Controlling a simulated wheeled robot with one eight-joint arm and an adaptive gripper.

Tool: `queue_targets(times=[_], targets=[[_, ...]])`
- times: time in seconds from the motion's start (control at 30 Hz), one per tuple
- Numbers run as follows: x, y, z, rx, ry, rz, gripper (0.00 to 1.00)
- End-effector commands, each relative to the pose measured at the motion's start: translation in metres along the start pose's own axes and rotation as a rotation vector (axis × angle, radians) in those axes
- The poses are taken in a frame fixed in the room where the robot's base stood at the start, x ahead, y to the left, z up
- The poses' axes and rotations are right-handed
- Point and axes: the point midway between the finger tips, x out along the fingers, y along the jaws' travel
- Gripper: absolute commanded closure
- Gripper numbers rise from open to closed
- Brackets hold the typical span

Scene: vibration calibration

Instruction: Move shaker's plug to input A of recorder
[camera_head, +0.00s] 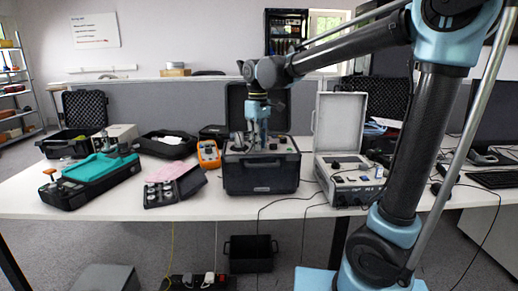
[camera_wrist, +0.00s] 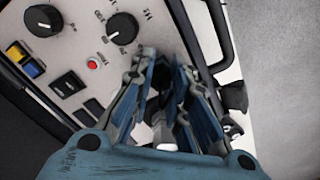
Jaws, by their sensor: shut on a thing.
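My gripper (camera_head: 258,146) reaches down over the right part of the panel in an open black case (camera_head: 262,180) on the table. In the wrist view my gripper (camera_wrist: 168,68) is shut on a small plug, mostly hidden between the blue fingers; a pale cylindrical part (camera_wrist: 163,128) shows. The fingers are over the panel's edge. The panel (camera_wrist: 85,50) has two black knobs, a red button (camera_wrist: 93,64), a black rocker switch and blue and yellow sockets (camera_wrist: 28,60). A second instrument, in a grey case (camera_head: 350,180) with its lid up, stands to the right. I cannot read which is the recorder.
An orange meter (camera_head: 208,154), a small dark tray of parts (camera_head: 176,186) and a teal-topped case (camera_head: 98,172) stand to the left. Cables hang over the table's front edge. A monitor and keyboard (camera_head: 490,179) are at the far right.

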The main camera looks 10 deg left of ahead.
Motion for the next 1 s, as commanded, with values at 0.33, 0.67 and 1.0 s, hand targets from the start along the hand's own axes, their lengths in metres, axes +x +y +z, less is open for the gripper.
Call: queue_targets(times=[0.33,0.67,1.0], targets=[[0.0003,-0.0014,0.0011,-0.029,-0.002,-0.003,1.00],[0.0004,-0.0024,0.0015,-0.308,-0.002,-0.004,1.00],[0.0006,-0.0030,0.0016,-0.369,-0.002,-0.005,1.00]])
